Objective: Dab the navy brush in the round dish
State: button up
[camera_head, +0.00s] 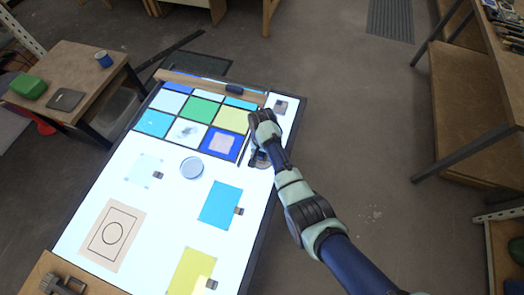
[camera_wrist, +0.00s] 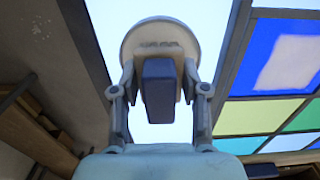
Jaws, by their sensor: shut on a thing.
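In the wrist view, my gripper (camera_wrist: 160,95) has its two fingers on either side of a dark navy block (camera_wrist: 159,88), which I take to be part of the navy brush. In the head view, my gripper is low over the right side of the lit table, mostly hidden by my arm. The round dish (camera_head: 191,167), clear and bluish, sits on the white surface to its left, apart from it.
Coloured glass panes (camera_head: 200,110) fill the far part of the lit table (camera_head: 110,180). A blue sheet (camera_head: 220,205), a yellow sheet (camera_head: 191,272) and a circle pattern (camera_head: 108,234) lie nearer. A wooden bar (camera_head: 195,81) crosses the far end. White surface around the dish is clear.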

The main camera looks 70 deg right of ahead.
jog(key=shift+f, duration=0.6)
dwell(2.0)
notch_tip(320, 180, up, 7)
jog(key=p, duration=0.7)
jog(key=shift+r, duration=0.2)
jog(key=shift+f, duration=0.1)
